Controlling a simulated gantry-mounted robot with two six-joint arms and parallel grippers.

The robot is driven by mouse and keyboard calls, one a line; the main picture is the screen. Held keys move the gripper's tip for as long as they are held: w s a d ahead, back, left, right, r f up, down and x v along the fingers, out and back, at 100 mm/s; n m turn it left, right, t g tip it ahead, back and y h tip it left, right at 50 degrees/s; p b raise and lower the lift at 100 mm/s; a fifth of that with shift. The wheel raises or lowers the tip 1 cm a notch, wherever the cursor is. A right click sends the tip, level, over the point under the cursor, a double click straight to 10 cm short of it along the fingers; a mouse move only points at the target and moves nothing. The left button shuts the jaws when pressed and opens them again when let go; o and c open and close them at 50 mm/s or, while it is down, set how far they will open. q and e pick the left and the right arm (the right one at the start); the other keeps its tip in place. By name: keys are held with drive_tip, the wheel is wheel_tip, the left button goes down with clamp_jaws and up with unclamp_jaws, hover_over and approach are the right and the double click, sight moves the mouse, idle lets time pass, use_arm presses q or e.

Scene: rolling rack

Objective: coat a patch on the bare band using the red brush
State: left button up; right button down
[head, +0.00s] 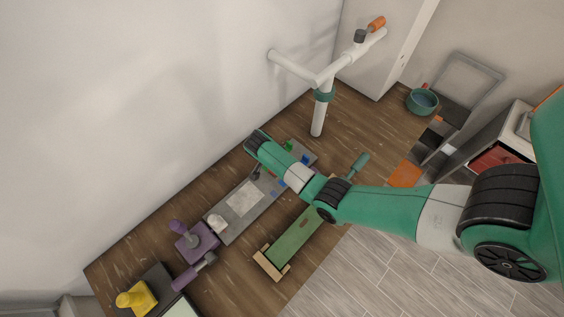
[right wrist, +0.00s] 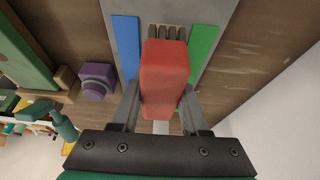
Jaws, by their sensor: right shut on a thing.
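My right gripper (right wrist: 162,105) is shut on the red brush (right wrist: 165,75) in the right wrist view. The brush has a red block body and short grey teeth at its far end. The teeth lie over the bare grey band (right wrist: 165,14), between a blue strip (right wrist: 126,47) and a green strip (right wrist: 203,52). I cannot tell whether they touch it. In the head view, the grey board (head: 268,190) lies on the wooden worktop, partly under my right arm, which hides the brush and fingertips. My left gripper is not in view.
A green tray with wooden ends (head: 290,243) lies beside the board. Purple tools (head: 195,240) and a yellow tool (head: 137,298) stand at the lower left. A white pipe stand (head: 317,120) rises at the back. A teal pot (head: 421,101) sits at the back right.

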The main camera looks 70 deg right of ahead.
drive_tip(key=shift+f+b, duration=0.35)
drive_tip(key=shift+f, duration=0.3)
idle(0.5)
drive_tip(key=shift+w+a, duration=0.1)
drive_tip(key=shift+w+a+p, duration=0.3)
drive_tip(key=shift+w+a, duration=0.05)
drive_tip(key=shift+a, duration=0.45)
drive_tip(key=shift+s+d+r+p, duration=0.1)
drive_tip(key=shift+s+d+p, duration=0.1)
drive_tip(key=shift+d+p, duration=0.15)
drive_tip(key=shift+s+d+p, duration=0.2)
drive_tip(key=shift+d, duration=0.25)
drive_tip(key=shift+s+d+p, duration=0.35)
drive_tip(key=shift+d, duration=0.5)
drive_tip(key=shift+a, duration=0.1)
